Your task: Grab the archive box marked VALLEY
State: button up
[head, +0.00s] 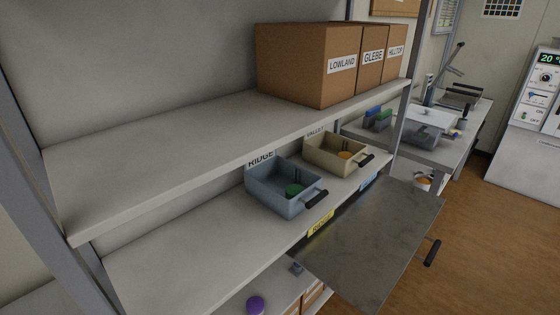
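Three brown cardboard archive boxes stand side by side at the right end of the upper shelf, marked LOWLAND (341,64), GLEBE (373,57) and HILLTOP (396,50). I see no box clearly marked VALLEY. A partly hidden label that seems to read VALLEY (315,132) is behind a beige open bin (332,158) on the middle shelf. On the lower shelf, parts of brown boxes (312,295) show, with their markings not readable. My gripper is not in view.
A blue-grey bin (285,194) with a green item sits by a RIDGE label (261,158). A dark flat panel (375,245) with a black handle juts out in front of the middle shelf. A purple round object (255,305) is below. The upper shelf's left (150,170) is bare.

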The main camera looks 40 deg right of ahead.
aim_at(321, 148)
jog(key=i+l+u, duration=0.1)
jog(key=l+u, duration=0.7)
jog(key=l, duration=0.2)
jog(key=l+u, duration=0.4)
jog(key=l, duration=0.4)
jog(key=k+l, duration=0.15)
jog(key=l, duration=0.3)
jog(key=l+u, duration=0.1)
jog(key=l, duration=0.3)
jog(key=k+l, duration=0.15)
jog(key=l, duration=0.25)
jog(key=k+l, duration=0.1)
jog(key=l, duration=0.35)
jog(key=k+l+u, duration=0.1)
jog(key=l, duration=0.3)
